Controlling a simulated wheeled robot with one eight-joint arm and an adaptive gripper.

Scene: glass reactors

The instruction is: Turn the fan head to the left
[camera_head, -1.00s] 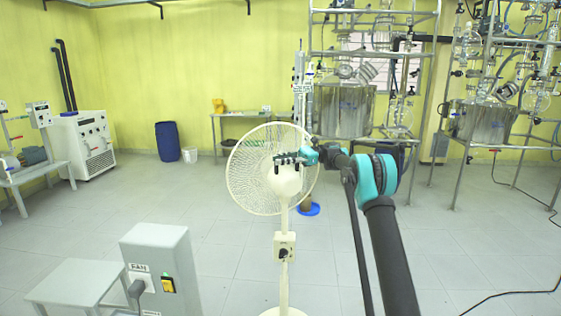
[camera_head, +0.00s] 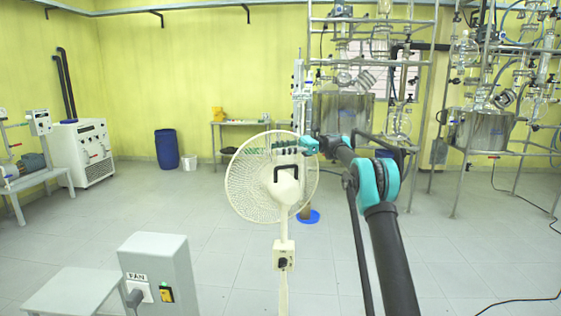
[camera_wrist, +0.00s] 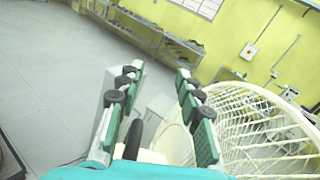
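The cream pedestal fan stands in front of me in the head view. In the wrist view my gripper (camera_wrist: 158,74) is open, with the fingers wide apart and nothing clamped. The grille (camera_wrist: 262,130) is right of the right finger. A dark curved part, apparently the handle (camera_wrist: 134,140), shows low between the fingers. I cannot tell whether they touch.
A grey box labelled FAN (camera_head: 158,262) with a switch and plug stands at the front left beside a low grey stand (camera_head: 70,292). A blue barrel (camera_head: 167,149) and glass reactor frames (camera_head: 430,100) are farther back.

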